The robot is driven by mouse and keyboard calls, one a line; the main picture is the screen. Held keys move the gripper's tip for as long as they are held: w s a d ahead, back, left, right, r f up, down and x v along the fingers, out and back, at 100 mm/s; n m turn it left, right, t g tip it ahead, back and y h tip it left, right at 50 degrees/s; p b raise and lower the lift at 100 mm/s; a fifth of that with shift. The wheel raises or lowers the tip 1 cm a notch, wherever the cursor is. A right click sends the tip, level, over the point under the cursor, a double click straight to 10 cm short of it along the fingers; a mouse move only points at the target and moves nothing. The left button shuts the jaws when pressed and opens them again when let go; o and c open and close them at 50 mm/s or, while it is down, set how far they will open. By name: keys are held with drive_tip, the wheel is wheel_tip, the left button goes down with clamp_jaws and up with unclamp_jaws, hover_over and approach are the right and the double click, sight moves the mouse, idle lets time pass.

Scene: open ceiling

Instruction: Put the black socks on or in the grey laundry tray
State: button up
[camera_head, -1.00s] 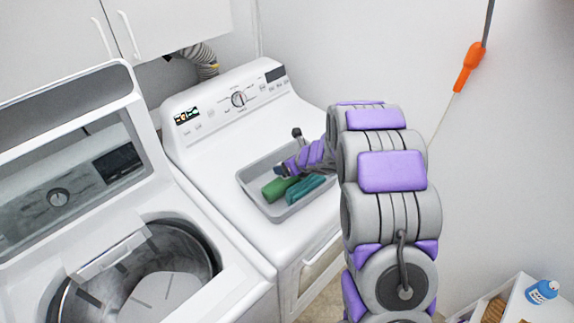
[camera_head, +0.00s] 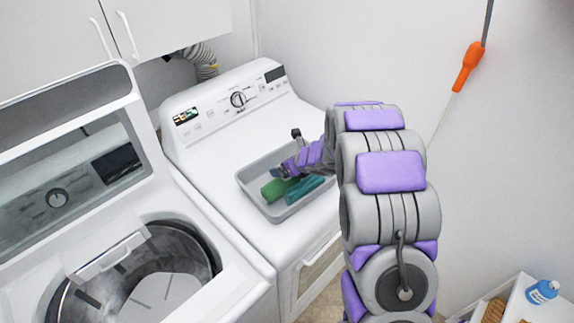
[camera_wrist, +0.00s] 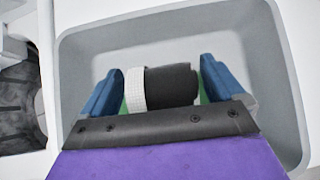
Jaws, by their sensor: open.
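The grey laundry tray (camera_head: 258,171) sits on top of the white dryer, and its walls (camera_wrist: 175,30) surround my gripper in the wrist view. My gripper (camera_wrist: 158,72) is open inside the tray outline, with one blue finger on each side of the black socks (camera_wrist: 172,87). The socks are a rolled black bundle with a white band at the left end. Gaps show between the bundle and both fingers. In the head view my gripper (camera_head: 281,171) is over the tray, and I cannot make out the socks there. Green shows under the bundle in the wrist view.
A green roll (camera_head: 275,190) and a teal roll (camera_head: 303,190) lie in the tray. The dryer (camera_head: 215,165) has free top around the tray. An open washer (camera_head: 235,280) stands to the left. A white shelf with a blue bottle (camera_head: 542,291) is at lower right.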

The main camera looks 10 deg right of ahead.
drive_tip(key=shift+r+p, duration=0.4)
drive_tip(key=shift+r, duration=0.1)
drive_tip(key=v, duration=1.1)
drive_tip(key=shift+s+d+r, duration=0.15)
drive_tip(key=shift+s+d, duration=0.1)
drive_tip(key=shift+s, duration=0.05)
drive_tip(key=s+d+r+m+t+h, duration=0.2)
drive_tip(key=d+r+m+h, duration=0.65)
drive_tip(key=m, duration=0.45)
drive_tip(key=s+d+r+m+g+h, duration=0.1)
drive_tip(key=s+d+r+m+g, duration=0.25)
drive_tip(key=s+m, duration=0.6)
drive_tip(key=s+a+f+m+g+y, duration=0.1)
drive_tip(key=s+a+m, duration=0.4)
drive_tip(key=s, duration=0.5)
drive_tip(key=s+a+f+m+g+y, duration=0.1)
drive_tip(key=s+a+m+g, duration=0.3)
drive_tip(key=s, duration=0.6)
drive_tip(key=s+a+f+m+g+y, duration=0.1)
drive_tip(key=s+a+m+g+y, duration=0.2)
drive_tip(key=s+a+m, duration=0.4)
drive_tip(key=s+m, duration=0.3)
drive_tip(key=shift+a, duration=0.2)
drive_tip(key=shift+s, duration=0.1)
